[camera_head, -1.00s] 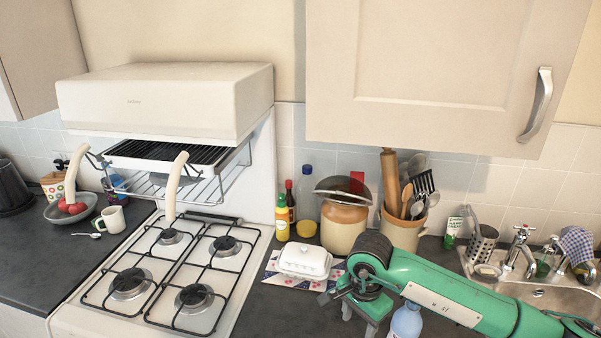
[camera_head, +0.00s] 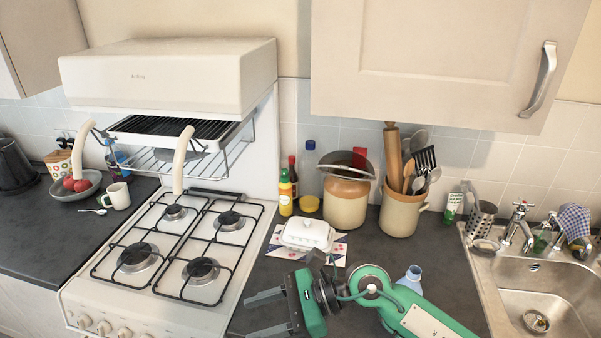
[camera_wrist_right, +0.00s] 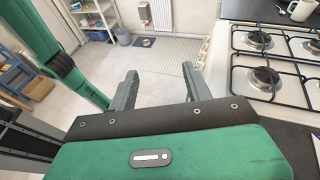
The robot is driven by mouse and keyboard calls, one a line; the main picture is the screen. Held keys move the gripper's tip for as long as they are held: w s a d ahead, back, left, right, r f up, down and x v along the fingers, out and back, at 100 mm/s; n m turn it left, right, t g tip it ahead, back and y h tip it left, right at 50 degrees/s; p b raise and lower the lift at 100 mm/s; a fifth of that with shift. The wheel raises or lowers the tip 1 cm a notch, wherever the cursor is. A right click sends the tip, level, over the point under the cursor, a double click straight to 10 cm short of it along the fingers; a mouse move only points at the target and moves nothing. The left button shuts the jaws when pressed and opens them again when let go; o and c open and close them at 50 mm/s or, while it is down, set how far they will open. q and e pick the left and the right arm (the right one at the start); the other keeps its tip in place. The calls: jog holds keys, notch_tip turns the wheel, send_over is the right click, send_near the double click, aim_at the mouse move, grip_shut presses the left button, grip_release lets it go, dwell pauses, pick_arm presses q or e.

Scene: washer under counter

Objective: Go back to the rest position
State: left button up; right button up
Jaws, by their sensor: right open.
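My right gripper (camera_head: 250,317) is at the bottom of the head view, over the dark counter's front part, beside the stove's right edge. Its two grey fingers are spread and point left, with nothing between them. In the right wrist view the open fingers (camera_wrist_right: 160,72) show apart, with floor beyond and the stove to the right. My right arm (camera_head: 405,310) reaches in from the lower right. My left gripper is not in view.
The gas stove (camera_head: 190,245) stands left of the gripper. A white butter dish (camera_head: 307,234) lies just behind it. A pale blue bottle (camera_head: 412,277) stands close behind my arm. The sink (camera_head: 540,290) is at the right. Open floor (camera_wrist_right: 100,60) shows in the wrist view.

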notch_tip(320, 180, up, 9)
jog(key=w+d+m+t+y, duration=0.1)
jog(key=m+t+y, duration=0.55)
jog(key=m, duration=0.35)
jog(key=w+d+r+m+t+h, duration=0.2)
jog(key=w+d+m+t+h, duration=0.35)
jog(key=m+t, duration=0.9)
jog(key=d+f+m+g+h, duration=0.2)
jog(key=d+f+m+h, duration=1.4)
jog(key=m, duration=0.6)
jog(key=s+d+f+m+g, duration=0.4)
jog(key=s+f+g, duration=0.3)
jog(key=s, duration=0.4)
jog(key=s+d+f+m+g, duration=0.35)
jog(key=s+f+g, duration=0.35)
jog(key=s, duration=0.4)
jog(key=s+a+f+x, duration=0.1)
jog(key=s+x, duration=0.2)
jog(key=x, duration=1.3)
jog(key=s+x, duration=0.4)
jog(key=x, duration=1.2)
jog(key=s+d+f+g, duration=0.1)
jog(key=s+d+f, duration=0.1)
jog(key=s+f, duration=1.7)
jog(key=shift+d+f, duration=0.4)
jog(key=shift+f, duration=0.05)
